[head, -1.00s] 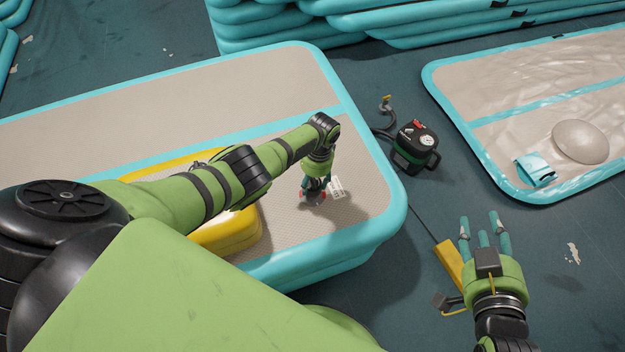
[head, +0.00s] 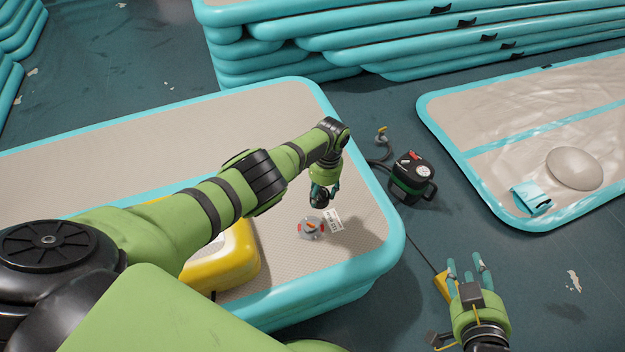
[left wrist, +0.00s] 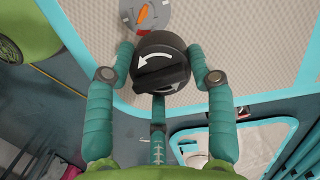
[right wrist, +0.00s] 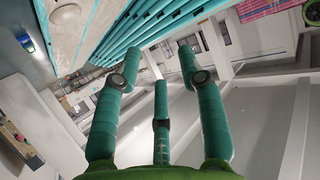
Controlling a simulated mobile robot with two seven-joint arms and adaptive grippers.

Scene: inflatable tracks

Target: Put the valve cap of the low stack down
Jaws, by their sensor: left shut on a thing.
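The valve cap (left wrist: 160,62) is a black round cap with a white curved arrow, seen in the left wrist view. My left gripper (head: 322,199) is shut on it, with teal fingers around its sides, and holds it above the low stack (head: 365,235). The grey valve (head: 311,228) with red marks and an orange centre lies uncovered on the stack's beige top, just below the gripper; part of it also shows in the left wrist view (left wrist: 145,14). My right gripper (head: 468,265) is open and empty, out over the floor to the right.
A black pump (head: 408,178) with a gauge and hose stands on the floor right of the stack. A yellow case (head: 235,262) lies on the stack, partly behind my left arm. Taller stacks (head: 300,55) stand behind.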

